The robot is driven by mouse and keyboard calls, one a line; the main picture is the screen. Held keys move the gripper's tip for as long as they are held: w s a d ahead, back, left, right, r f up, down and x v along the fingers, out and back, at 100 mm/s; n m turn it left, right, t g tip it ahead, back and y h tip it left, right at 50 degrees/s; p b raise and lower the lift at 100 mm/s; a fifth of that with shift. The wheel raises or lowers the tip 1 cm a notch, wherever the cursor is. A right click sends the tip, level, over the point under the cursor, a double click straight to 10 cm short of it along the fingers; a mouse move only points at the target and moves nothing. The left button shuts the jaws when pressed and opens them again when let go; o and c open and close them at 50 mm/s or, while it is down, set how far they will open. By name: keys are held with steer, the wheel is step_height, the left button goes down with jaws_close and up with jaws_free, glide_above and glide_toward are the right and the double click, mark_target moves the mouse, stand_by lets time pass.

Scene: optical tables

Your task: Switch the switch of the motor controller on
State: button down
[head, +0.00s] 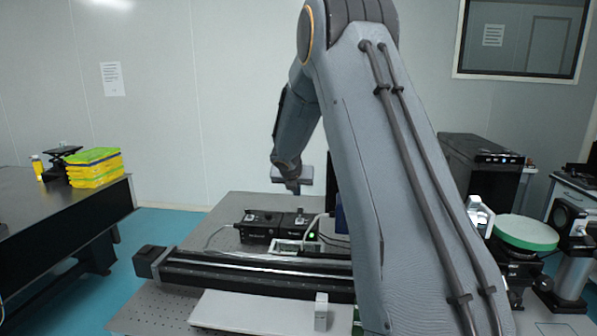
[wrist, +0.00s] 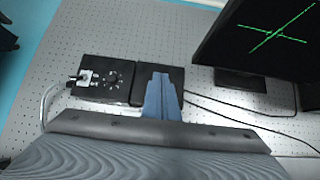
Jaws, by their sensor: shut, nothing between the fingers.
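Two black controller boxes stand side by side on the optical table. In the head view the left box (head: 259,226) has small fittings on top, and the right box (head: 296,222) has a lit green light on its front. In the wrist view the left box (wrist: 104,82) shows a silver fitting and a round dial, and the right box (wrist: 172,74) is partly hidden behind my fingers. I cannot make out the switch or tell which box bears it. My gripper (wrist: 161,76) is shut and empty, pointing down over the right box; in the head view it (head: 293,190) hangs above the boxes, apart from them.
A long black linear stage (head: 250,273) lies in front of the boxes. A monitor (wrist: 262,38) with a green cross stands right of them in the wrist view, and cables run along the table. A round green-rimmed optic (head: 526,233) stands at the right.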

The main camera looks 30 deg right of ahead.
step_height(320, 180, up, 7)
steer(key=w+d, duration=0.1)
steer(key=shift+w+d+f, duration=0.15)
steer(key=shift+d+f, duration=0.05)
steer(key=shift+d, duration=0.1)
steer(key=s+a+f+m+g+y+b, duration=0.1)
steer(key=s+a+f+m, duration=0.5)
steer(key=s, duration=0.7)
steer(key=s+a+f+m+g+y+b, duration=0.2)
steer(key=s+a+f+m, duration=0.4)
steer(key=s+a+m, duration=0.4)
steer(key=s+a+f+m+g+y+b, duration=0.2)
steer(key=s+a+f+m, duration=0.5)
steer(key=s+m, duration=0.6)
steer(key=s+a+b, duration=0.1)
steer(key=s, duration=0.4)
steer(key=shift+s+g, duration=0.15)
steer(key=shift+g, duration=0.25)
